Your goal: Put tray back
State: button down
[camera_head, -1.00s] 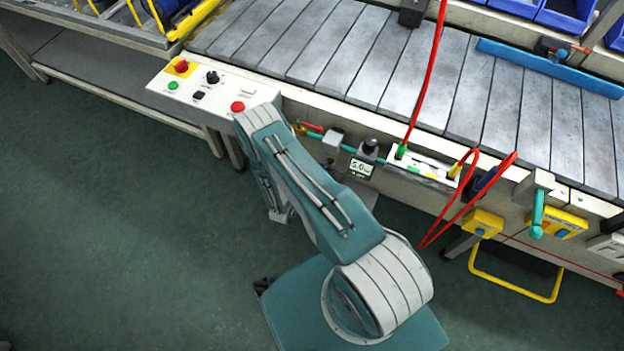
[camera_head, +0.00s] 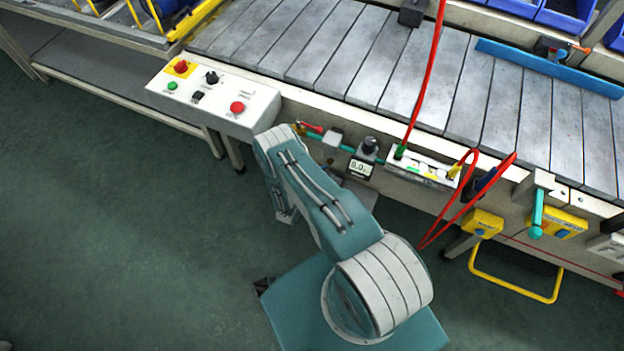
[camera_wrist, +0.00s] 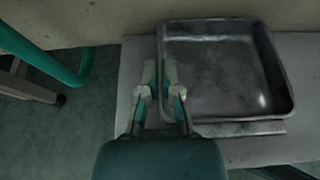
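A shallow grey metal tray (camera_wrist: 225,75) with raised walls shows in the wrist view, upright and empty. It rests on a pale flat surface (camera_wrist: 130,80) against a beige wall. My gripper (camera_wrist: 160,72) is at the tray's left wall, with one finger to its left and one over its inside. A narrow gap shows between the fingers, and the tray's left rim lines up with that gap. I cannot tell whether a finger touches the rim. In the head view the tray and my gripper are hidden behind my arm and the line.
A slatted conveyor (camera_head: 380,60) runs above. A control box (camera_head: 215,95) with buttons is at its left front. Red cables (camera_head: 445,205) hang at the front near a yellow loop handle (camera_head: 515,285). A teal tube (camera_wrist: 60,70) is left of the tray. Green floor at left is clear.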

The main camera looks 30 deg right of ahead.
jog(key=c, duration=0.8)
grip_release()
jog(key=v, duration=1.2)
jog(key=w+d+r+m+g, duration=0.2)
jog(key=r+m+g, duration=0.35)
jog(key=r, duration=1.15)
jog(key=w+d+r+m+g, duration=0.2)
jog(key=r+m, duration=0.7)
jog(key=r, duration=0.8)
jog(key=s+a+r+m+t+y, duration=0.2)
jog(key=s+r+m+y, duration=0.3)
jog(key=s+r, duration=0.5)
jog(key=s+a+r+m+t+y, duration=0.3)
jog(key=s+a+r+m+y, duration=0.2)
jog(key=s+r, duration=0.5)
jog(key=shift+s+a+r+m+y, duration=0.2)
jog(key=shift+r+m+y, duration=0.3)
jog(key=shift+r, duration=2.15)
